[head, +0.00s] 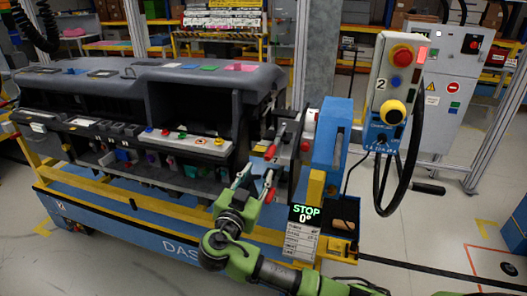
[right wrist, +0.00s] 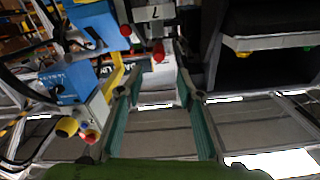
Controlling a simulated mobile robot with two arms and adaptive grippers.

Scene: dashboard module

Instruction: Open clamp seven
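Clamp seven shows in the right wrist view as a grey plate marked 7 (right wrist: 152,13), with a red-tipped handle (right wrist: 158,51) below it. In the head view the clamp area (head: 263,160) is at the right end of the dashboard module (head: 190,100), with red tips around it. My right gripper (head: 255,180) is in front of this area. In the right wrist view its two teal fingers (right wrist: 152,80) are spread apart with nothing between them. The red tip lies ahead of the gap, and I see no contact. My left gripper is not in view.
A blue upright (head: 333,135) with a STOP 0° display (head: 307,213) stands right of the clamp. A control pendant (head: 392,85) with a hanging cable is farther right. The yellow and blue carrier frame (head: 140,225) runs along the front.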

